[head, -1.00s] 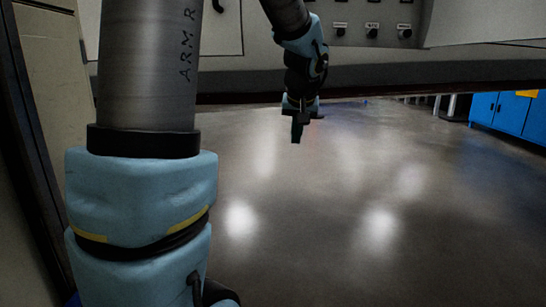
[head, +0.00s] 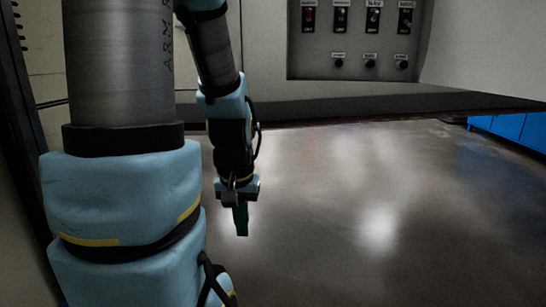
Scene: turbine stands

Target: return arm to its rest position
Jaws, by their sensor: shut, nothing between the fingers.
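My gripper (head: 241,220) hangs at the end of my arm, left of the picture's middle, pointing down over the floor. Its dark green fingers are together with nothing between them. My forearm, in blue covers, comes down from the top of the picture behind my thick upper arm link on the left. The gripper is apart from everything around it.
A grey control panel (head: 352,72) with switches and knobs is on the wall unit at the back. A dark ledge (head: 400,104) runs beneath it. A blue cabinet (head: 515,130) stands at the right edge. The grey floor (head: 370,200) is clear.

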